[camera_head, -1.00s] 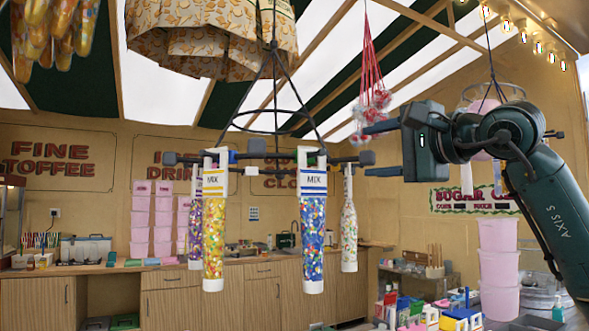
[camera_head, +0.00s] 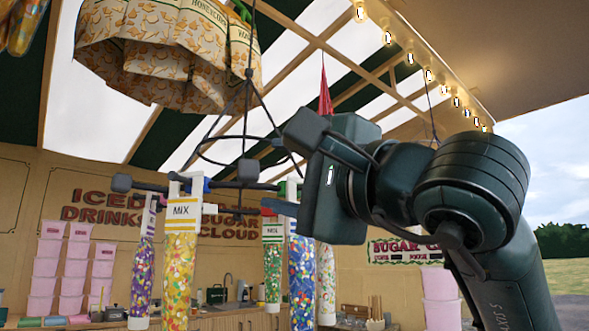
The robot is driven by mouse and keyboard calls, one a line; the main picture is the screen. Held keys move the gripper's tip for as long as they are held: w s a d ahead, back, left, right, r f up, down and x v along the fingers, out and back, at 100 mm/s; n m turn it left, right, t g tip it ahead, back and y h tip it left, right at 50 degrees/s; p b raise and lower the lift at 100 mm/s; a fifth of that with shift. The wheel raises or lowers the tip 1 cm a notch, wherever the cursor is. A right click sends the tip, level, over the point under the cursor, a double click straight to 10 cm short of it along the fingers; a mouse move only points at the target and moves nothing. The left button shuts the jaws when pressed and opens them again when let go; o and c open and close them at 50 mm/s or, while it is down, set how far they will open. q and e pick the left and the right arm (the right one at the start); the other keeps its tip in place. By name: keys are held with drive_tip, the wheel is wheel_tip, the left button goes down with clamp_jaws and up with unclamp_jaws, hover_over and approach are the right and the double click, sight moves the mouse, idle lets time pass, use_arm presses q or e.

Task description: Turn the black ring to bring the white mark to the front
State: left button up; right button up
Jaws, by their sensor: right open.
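The black ring (camera_head: 228,137) hangs from thin black rods at the centre, above a dark frame of bars with knobs (camera_head: 122,183). Tubes of coloured sweets hang from the frame; the nearest is the yellow MIX tube (camera_head: 180,265), with a purple one (camera_head: 142,268) to its left and a blue one (camera_head: 302,275) to its right. Small blue and red patches show on the bars. I cannot pick out the white mark. My right gripper (camera_head: 283,190) is open beside the frame's right side, overlapping it in view; contact cannot be told. My left gripper is out of view.
A red hanging bunch (camera_head: 325,92) is behind my right gripper. Pink tubs (camera_head: 45,265) are stacked on the back counter at left, more (camera_head: 440,290) at lower right. Open sky is at far right.

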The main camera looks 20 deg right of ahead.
sight(255, 172)
drive_tip(key=p+x, duration=0.2)
drive_tip(key=x, duration=0.4)
drive_tip(key=shift+w+a, duration=0.1)
drive_tip(key=shift+w, duration=0.1)
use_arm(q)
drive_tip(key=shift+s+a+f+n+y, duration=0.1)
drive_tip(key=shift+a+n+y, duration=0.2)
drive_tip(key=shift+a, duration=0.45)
use_arm(e)
drive_tip(key=shift+w+a+r, duration=0.15)
drive_tip(key=shift+w+a, duration=0.1)
drive_tip(key=shift+w, duration=0.45)
